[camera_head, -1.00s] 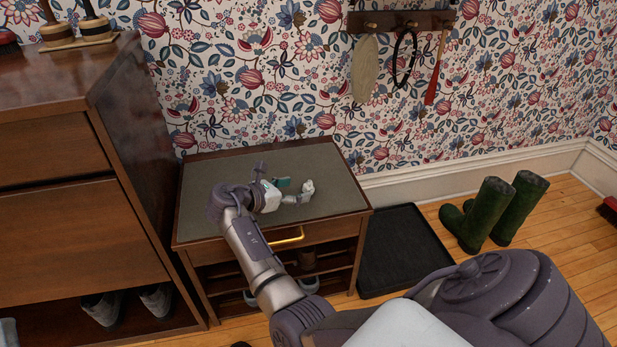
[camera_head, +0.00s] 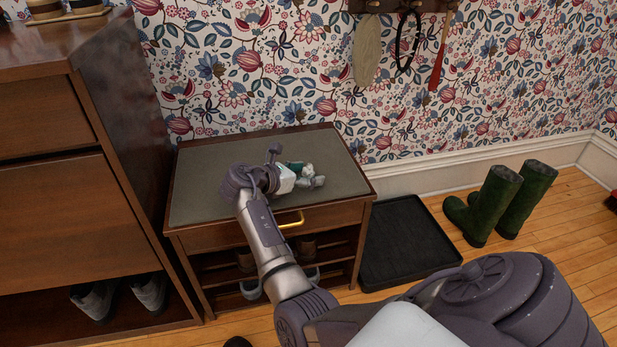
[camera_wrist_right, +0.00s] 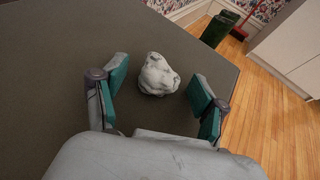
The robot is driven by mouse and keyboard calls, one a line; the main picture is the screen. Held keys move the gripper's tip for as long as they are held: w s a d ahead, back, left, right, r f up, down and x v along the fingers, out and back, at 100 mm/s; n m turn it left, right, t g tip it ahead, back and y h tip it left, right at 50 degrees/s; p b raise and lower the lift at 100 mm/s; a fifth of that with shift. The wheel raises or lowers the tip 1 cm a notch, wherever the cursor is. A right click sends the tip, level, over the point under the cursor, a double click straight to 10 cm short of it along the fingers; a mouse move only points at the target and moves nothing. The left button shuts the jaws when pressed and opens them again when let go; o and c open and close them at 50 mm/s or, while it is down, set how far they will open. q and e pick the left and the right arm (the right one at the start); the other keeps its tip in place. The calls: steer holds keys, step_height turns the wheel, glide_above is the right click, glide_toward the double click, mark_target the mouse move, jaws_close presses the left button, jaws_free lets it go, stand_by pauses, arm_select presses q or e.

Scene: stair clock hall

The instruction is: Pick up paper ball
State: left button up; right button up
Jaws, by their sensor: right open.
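The paper ball (camera_wrist_right: 158,75) is a crumpled white lump with grey markings. It lies on the grey top of the small shoe cabinet (camera_head: 215,165). In the right wrist view it sits just ahead of and between the two fingers of my right gripper (camera_wrist_right: 157,102), which are spread wide with teal pads. No finger touches it there. In the head view my right gripper (camera_head: 306,174) is over the cabinet top, and the paper ball is hard to tell apart from the fingers. My left gripper is not in view.
A tall brown cabinet (camera_head: 60,220) stands close on the left. A black boot tray (camera_head: 405,240) and green boots (camera_head: 495,205) are on the floor to the right. A hook rack (camera_head: 405,6) hangs on the wall above. The cabinet top around the ball looks clear.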

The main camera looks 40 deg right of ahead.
steer(key=shift+r, duration=0.1)
steer(key=c, duration=0.9)
